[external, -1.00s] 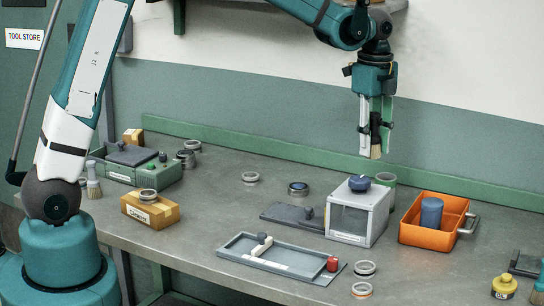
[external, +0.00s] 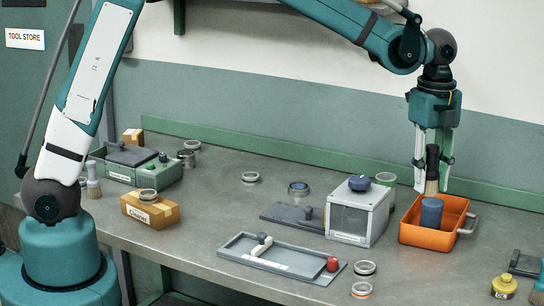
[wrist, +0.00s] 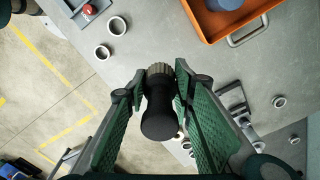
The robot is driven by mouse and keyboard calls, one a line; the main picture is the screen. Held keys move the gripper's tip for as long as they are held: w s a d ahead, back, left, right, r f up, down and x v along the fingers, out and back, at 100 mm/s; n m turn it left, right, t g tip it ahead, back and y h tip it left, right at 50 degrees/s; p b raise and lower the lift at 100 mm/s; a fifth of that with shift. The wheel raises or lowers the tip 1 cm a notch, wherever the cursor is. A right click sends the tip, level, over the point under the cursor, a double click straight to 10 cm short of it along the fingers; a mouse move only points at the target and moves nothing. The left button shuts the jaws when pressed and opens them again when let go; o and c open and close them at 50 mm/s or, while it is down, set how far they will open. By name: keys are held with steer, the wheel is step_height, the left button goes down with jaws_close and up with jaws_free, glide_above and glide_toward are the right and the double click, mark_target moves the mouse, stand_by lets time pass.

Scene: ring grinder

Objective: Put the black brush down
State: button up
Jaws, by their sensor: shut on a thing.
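My gripper (external: 433,186) is shut on the black brush (external: 432,160), which hangs upright with its pale bristles down. In the external view it overlaps the orange tray (external: 426,237); it is held above bench height. In the wrist view the black handle (wrist: 158,118) sits between the green finger pads (wrist: 158,88), with the bristles mostly hidden. The tray (wrist: 245,30) lies off to the upper right there, so the brush is not directly over it.
A blue cylinder (external: 431,213) stands in the tray. Two rings (external: 362,289) lie near the bench's front edge. A yellow pot (external: 504,287) and another brush (external: 540,280) are at the right. A grey box (external: 357,212) stands left of the tray. Bare bench (external: 440,275) lies in front of the tray.

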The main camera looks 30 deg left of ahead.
glide_above(417, 271)
step_height(417, 271, down, 11)
stand_by(0.5)
steer(key=shift+f, duration=3.1)
steer(key=shift+f, duration=0.1)
steer(key=shift+f, duration=1.75)
steer(key=shift+f, duration=0.15)
steer(key=o, duration=1)
